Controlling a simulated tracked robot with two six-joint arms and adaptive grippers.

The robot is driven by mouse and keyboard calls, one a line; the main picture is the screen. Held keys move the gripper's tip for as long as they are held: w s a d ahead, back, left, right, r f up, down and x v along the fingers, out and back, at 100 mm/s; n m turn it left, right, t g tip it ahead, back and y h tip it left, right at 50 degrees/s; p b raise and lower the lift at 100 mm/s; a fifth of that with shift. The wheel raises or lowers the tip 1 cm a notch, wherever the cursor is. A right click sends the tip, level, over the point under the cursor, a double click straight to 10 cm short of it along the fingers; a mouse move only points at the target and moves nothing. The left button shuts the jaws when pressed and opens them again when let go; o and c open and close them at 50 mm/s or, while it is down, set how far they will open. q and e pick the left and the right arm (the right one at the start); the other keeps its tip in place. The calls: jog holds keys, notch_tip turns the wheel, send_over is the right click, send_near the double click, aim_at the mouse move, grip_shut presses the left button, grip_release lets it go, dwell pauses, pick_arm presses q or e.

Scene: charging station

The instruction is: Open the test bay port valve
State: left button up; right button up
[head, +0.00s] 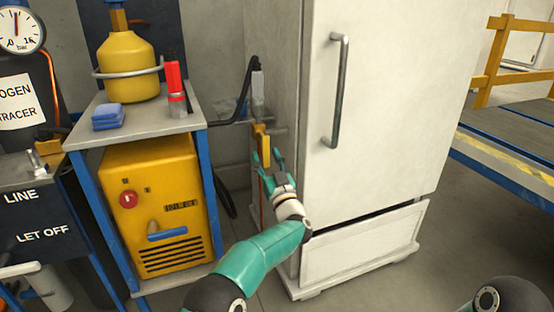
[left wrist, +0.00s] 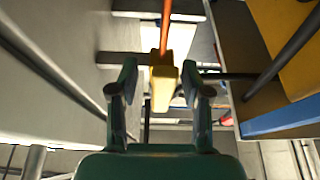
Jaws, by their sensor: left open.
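A yellow valve handle (head: 262,140) hangs down from a grey pipe fitting at the left side of the white cabinet, in the middle of the head view. My left gripper (head: 267,160) is open at the handle's lower end. In the left wrist view, the yellow handle (left wrist: 163,82) lies between the two spread fingers of my left gripper (left wrist: 160,84). Gaps show on both sides of it, so it does not look gripped. I cannot tell its exact depth between the fingers. My right gripper is not in view.
The white cabinet (head: 375,90) with its long door handle (head: 337,90) stands close on the right. A blue-framed table (head: 140,128) holds a yellow cylinder (head: 131,68), red-capped bottle (head: 175,85) and blue cloth (head: 108,117). A yellow machine (head: 160,195) sits beneath it.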

pick_arm(q)
jog(key=v, duration=1.2)
jog(key=a+f+m+g+h+p, duration=0.15)
jog(key=f+h, duration=0.25)
jog(key=f, duration=0.4)
jog(key=a+f+m+g+h, duration=0.2)
jog(key=a+f+m+h, duration=0.1)
jog(key=f, duration=0.4)
jog(key=s+a+f+g+h, duration=0.3)
jog(key=s+f+g, duration=0.4)
jog(key=s+f, duration=0.6)
jog(key=s+a+f+n+g+h+p, duration=0.15)
jog(key=s+f+g, duration=0.25)
jog(key=s, duration=0.9)
jog(key=s+a+f+g+h, duration=0.15)
jog(key=s+f+g, duration=0.3)
jog(key=s, duration=0.85)
notch_tip(320, 180, up, 39)
jog(key=p, duration=3.8)
jog(key=shift+s+d+f+g, duration=0.15)
jog(key=shift+s+d+g, duration=0.1)
jog(key=shift+d+g, duration=0.2)
